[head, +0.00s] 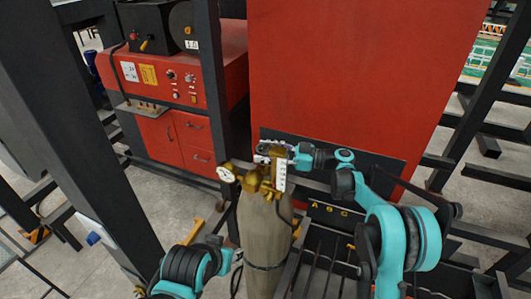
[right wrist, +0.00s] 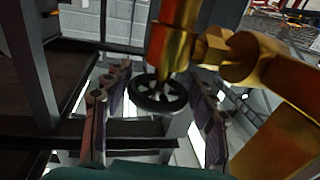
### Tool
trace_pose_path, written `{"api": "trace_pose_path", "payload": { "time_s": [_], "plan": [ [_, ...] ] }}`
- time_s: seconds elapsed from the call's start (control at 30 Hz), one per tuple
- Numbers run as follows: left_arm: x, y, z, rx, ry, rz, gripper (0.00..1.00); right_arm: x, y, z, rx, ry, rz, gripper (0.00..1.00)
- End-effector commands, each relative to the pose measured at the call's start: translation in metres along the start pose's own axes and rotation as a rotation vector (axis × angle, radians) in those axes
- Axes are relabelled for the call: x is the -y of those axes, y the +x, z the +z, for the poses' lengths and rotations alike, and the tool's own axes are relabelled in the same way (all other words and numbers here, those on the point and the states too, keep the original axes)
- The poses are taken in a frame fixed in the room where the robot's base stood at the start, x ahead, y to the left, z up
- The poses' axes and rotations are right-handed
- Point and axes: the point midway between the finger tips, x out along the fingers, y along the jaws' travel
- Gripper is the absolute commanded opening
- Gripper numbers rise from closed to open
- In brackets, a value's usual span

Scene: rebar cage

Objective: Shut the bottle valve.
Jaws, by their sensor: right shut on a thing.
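The grey gas bottle (head: 264,235) stands upright in the middle of the head view, with a brass valve and regulator (head: 262,180) and a white-faced gauge (head: 226,176) on top. My right gripper (head: 266,153) is at the top of the brass fitting. In the right wrist view, the black valve handwheel (right wrist: 158,94) lies between its two fingers, below a brass stem. The right gripper is shut on the handwheel; the exact contact is hard to see. My left arm comes in at the bottom; its gripper (head: 237,254) is small and unclear beside the bottle.
A red cabinet (head: 350,65) stands close behind the bottle. A red workbench (head: 175,85) with drawers and a black box is at the back left. Dark steel posts (head: 95,130) rise at the left, and a dark frame surrounds the bottle's right side. Grey floor shows at the left.

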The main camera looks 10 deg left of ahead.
Motion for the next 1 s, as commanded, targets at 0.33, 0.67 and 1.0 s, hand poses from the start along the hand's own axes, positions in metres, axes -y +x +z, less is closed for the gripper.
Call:
{"api": "trace_pose_path", "payload": {
  "time_s": [0.33,0.67,1.0],
  "plan": [
    [0.0,0.021,0.015,0.0,0.0,0.0,0.4,0.002,0.001,0.004,0.002,0.0,0.157,0.28],
    [0.0,0.039,0.028,0.0,0.0,0.0,0.4,0.002,0.001,0.004,0.002,0.0,0.381,0.28],
    [0.0,0.046,0.033,0.0,0.0,0.0,0.4,0.001,0.001,0.002,0.002,-0.001,0.507,0.28]
  ]
}}
